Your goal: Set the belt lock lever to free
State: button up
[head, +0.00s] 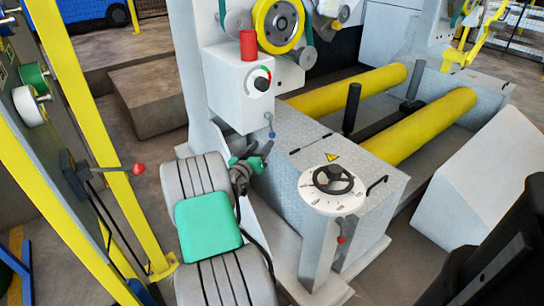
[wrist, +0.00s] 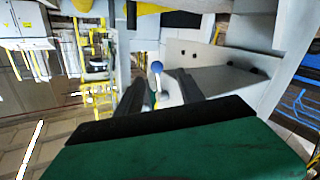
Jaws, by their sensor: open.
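A small lever with a blue ball knob (head: 269,116) hangs under the grey control box (head: 238,90) in the head view. I take it for the belt lock lever, but no readable label confirms this. My gripper (head: 266,149) is open and empty, just below the lever. In the wrist view the blue ball (wrist: 157,66) shows just beyond and between the two dark fingertips (wrist: 157,84). The fingers look apart from it. Which setting the lever is in cannot be told.
The control box has a dial (head: 260,83) and a red cylinder (head: 248,46) on top. A round pedestal with a black handwheel (head: 333,180) stands to the right. Yellow rollers (head: 420,125) lie behind it. A red-knobbed lever (head: 138,168) is on the left frame.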

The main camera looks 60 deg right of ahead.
aim_at(271, 137)
jog(key=d, duration=0.4)
jog(key=d+b, duration=0.1)
jog(key=d, duration=0.3)
jog(key=shift+s+d+f, duration=0.15)
jog(key=shift+s, duration=0.05)
jog(key=shift+c, duration=0.3)
grip_shut()
dwell(0.8)
